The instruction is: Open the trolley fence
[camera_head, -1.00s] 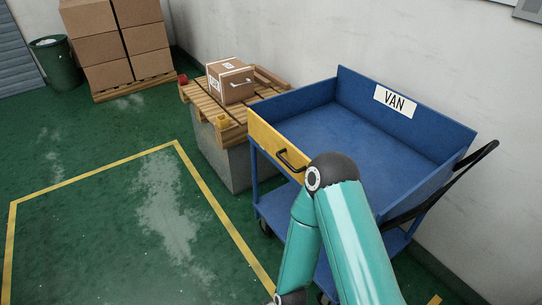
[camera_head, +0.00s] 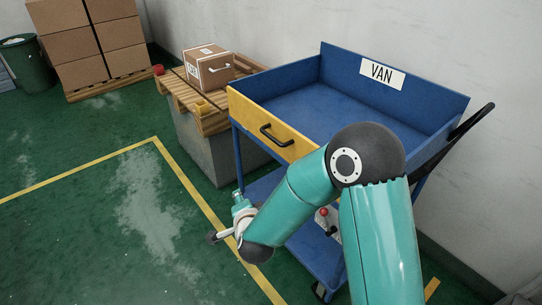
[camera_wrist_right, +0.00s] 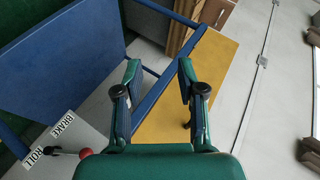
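The trolley fence (camera_head: 259,119) is a yellow panel standing upright along the front left side of the blue trolley (camera_head: 238,158). A black handle (camera_head: 276,137) is on its outer face. In the right wrist view the yellow fence (camera_wrist_right: 222,62) lies beyond the fingers, its handle mostly hidden behind one finger. My right gripper (camera_wrist_right: 158,68) is open, with nothing between its fingers. In the head view it is low in front of the trolley, below the fence, and looks apart from the handle. My left gripper is out of view.
A red-knobbed lever (camera_wrist_right: 84,153) sits beside ROLL and BRAKE labels on the trolley's lower part. A pallet (camera_head: 185,91) bearing a carton (camera_head: 209,68) stands on a grey block left of the trolley. A wall is behind. The green floor (camera_head: 70,235) at left is clear.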

